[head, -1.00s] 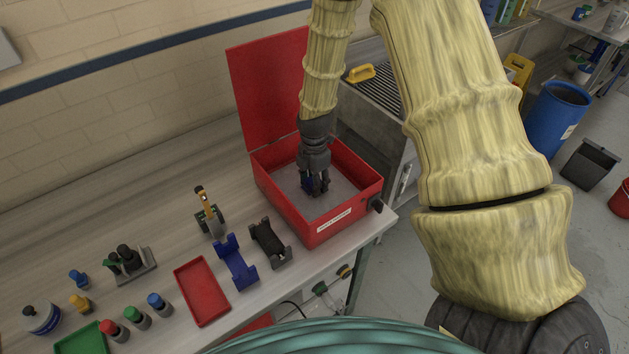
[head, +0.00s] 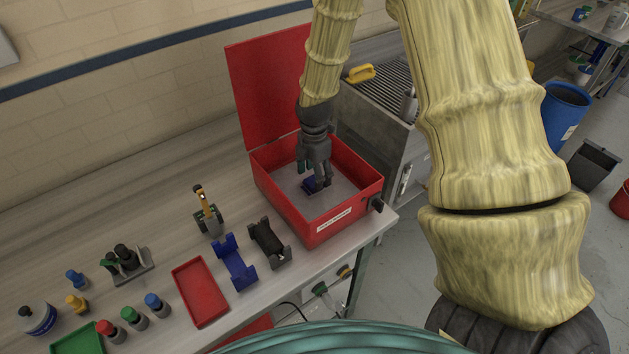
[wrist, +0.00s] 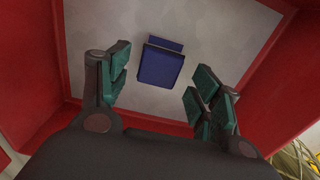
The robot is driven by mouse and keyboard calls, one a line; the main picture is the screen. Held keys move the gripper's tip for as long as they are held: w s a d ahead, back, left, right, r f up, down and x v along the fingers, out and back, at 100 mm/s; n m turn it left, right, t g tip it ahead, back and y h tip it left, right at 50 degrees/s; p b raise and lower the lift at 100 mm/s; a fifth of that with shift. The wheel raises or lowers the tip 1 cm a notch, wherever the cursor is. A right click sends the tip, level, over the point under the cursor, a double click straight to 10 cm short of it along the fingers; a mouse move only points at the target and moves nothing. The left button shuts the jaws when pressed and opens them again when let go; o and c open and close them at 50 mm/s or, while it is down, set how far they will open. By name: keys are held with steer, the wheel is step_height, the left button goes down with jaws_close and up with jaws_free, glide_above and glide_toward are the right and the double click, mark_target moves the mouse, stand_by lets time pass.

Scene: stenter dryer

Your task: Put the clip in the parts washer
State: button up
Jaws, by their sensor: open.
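The parts washer (head: 340,216) is a red open box with its lid raised, at the back right of the bench. The clip (head: 309,185) is a small dark blue piece lying on the grey floor inside the washer. In the wrist view the clip (wrist: 161,64) lies ahead of the fingertips, apart from them. My gripper (head: 316,183) is inside the washer, above the floor and near the clip. In the wrist view my gripper (wrist: 163,88) has its green-padded fingers spread wide, with nothing between them.
Red washer walls surround my gripper. The raised red lid (head: 268,95) stands behind it.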

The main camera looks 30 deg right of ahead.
step_height(320, 180, up, 9)
steer(key=b, duration=0.2)
steer(key=shift+b, duration=0.4)
steer(key=shift+c, duration=0.3)
stand_by(0.9)
